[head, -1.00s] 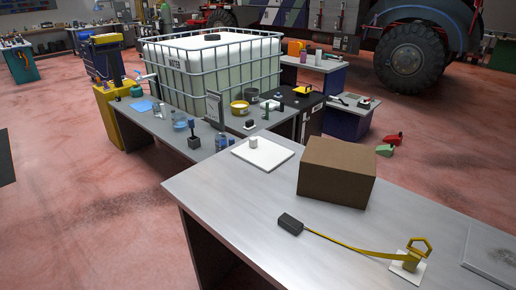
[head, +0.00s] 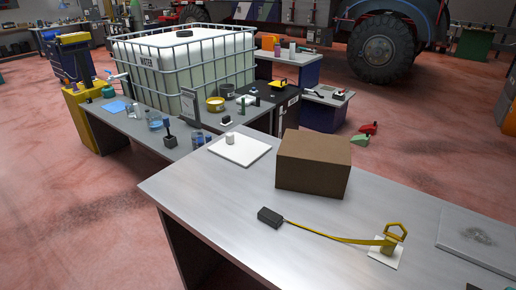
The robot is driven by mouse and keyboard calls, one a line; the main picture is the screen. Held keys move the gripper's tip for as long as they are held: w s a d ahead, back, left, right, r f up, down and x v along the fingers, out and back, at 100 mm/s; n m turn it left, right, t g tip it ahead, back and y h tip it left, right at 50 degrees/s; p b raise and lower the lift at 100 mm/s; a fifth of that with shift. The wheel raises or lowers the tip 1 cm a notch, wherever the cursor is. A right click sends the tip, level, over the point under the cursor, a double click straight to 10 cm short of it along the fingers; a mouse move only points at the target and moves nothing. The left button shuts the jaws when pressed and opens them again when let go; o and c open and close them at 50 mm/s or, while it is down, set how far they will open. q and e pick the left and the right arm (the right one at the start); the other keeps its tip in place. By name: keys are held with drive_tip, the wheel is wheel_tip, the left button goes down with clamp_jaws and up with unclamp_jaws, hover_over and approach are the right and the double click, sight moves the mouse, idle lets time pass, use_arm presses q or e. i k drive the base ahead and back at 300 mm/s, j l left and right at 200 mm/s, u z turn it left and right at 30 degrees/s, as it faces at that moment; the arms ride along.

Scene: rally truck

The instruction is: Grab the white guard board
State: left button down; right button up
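A flat white board (head: 243,152) with a small pale upright block (head: 230,138) on it lies at the far left part of the near grey table (head: 220,185). It is just left of a brown box (head: 313,163) and close to the table's back edge. A smaller white plate (head: 384,259) lies at the right, under a yellow piece with a hexagonal ring (head: 391,237). I cannot tell from its look which of the two is called the guard board. Neither of my grippers is in view.
A yellow strap (head: 330,236) runs from a dark block (head: 270,216) to the yellow piece. A grey panel (head: 480,236) lies at the table's right. Behind stands a second table (head: 138,127) with jars and a caged water tank (head: 185,70). Red floor is open at the left.

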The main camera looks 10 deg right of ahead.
sight(241, 150)
drive_tip(key=i+j+z, duration=0.25)
drive_tip(key=z, duration=0.15)
drive_tip(key=i+j+z, duration=0.15)
drive_tip(key=j+z, duration=0.3)
drive_tip(key=i+j+z, duration=0.1)
drive_tip(key=j, duration=0.6)
drive_tip(key=i+j+z, duration=0.15)
drive_tip(key=j, duration=0.55)
drive_tip(key=i+j+z, duration=0.1)
drive_tip(key=j, duration=0.6)
drive_tip(key=i+j+z, duration=0.15)
drive_tip(key=j, duration=0.6)
drive_tip(key=i+j, duration=0.1)
drive_tip(key=j, duration=0.55)
drive_tip(key=i+j, duration=0.1)
drive_tip(key=j, duration=1.25)
drive_tip(key=i, duration=0.05)
